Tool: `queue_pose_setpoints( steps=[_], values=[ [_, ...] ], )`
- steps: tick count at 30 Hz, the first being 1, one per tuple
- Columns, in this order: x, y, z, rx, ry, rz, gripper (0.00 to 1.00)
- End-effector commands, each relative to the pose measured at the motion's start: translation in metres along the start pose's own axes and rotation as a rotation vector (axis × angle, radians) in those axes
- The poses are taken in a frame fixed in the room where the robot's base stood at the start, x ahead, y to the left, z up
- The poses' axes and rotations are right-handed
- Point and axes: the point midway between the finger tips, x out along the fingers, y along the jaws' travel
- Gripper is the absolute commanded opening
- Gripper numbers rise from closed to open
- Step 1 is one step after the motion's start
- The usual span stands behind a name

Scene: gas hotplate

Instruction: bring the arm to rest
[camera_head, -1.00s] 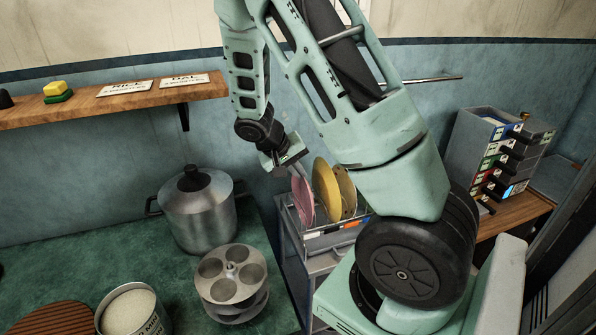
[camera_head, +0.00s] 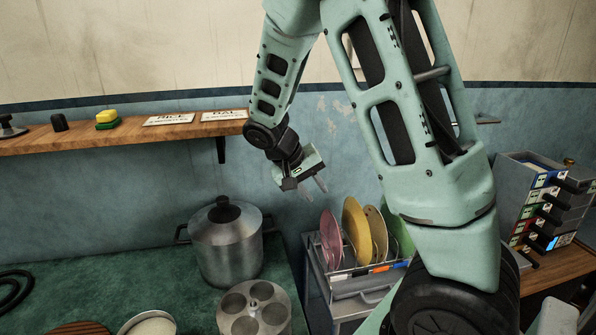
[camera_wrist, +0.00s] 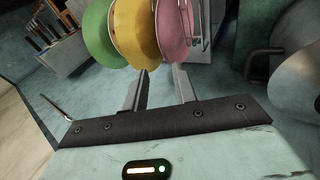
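My gripper (camera_head: 314,190) hangs in the air from my folded arm, near the back wall and above the left end of the dish rack (camera_head: 345,272). Its fingers point down and slightly right. In the wrist view the two fingers of my gripper (camera_wrist: 160,80) stand apart with nothing between them. A pink plate (camera_head: 331,240), a yellow plate (camera_head: 356,230) and a green plate (camera_head: 399,235) stand upright in the rack below and to the right of the fingers. The wrist view shows the pink plate (camera_wrist: 177,33), yellow plate (camera_wrist: 134,35) and green plate (camera_wrist: 99,30) beyond the fingertips.
A lidded steel pot (camera_head: 228,245) and a steel cup stand (camera_head: 254,308) are on the green counter (camera_head: 150,285) at left. A wooden shelf (camera_head: 70,139) runs along the wall. A drawer unit (camera_head: 545,205) stands at right. Air between the shelf and rack is free around my gripper.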

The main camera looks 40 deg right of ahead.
Motion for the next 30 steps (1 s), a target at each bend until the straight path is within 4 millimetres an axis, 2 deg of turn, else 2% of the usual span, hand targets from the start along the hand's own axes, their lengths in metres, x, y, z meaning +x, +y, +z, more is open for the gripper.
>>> queue_pose_setpoints(
  steps=[1,6,12,25,28,30],
  values=[
    [-0.013,-0.002,-0.001,0.001,0.007,-0.005,0.28],
    [-0.049,-0.001,-0.001,0.001,0.005,-0.003,0.28],
    [-0.076,-0.001,-0.001,0.0,0.002,-0.001,0.28],
    [-0.085,-0.003,0.002,-0.011,0.0,-0.008,0.28],
    [-0.091,-0.021,0.019,-0.085,0.0,-0.061,0.28],
    [-0.1,-0.044,0.043,-0.187,0.003,-0.129,0.28]
  ],
)
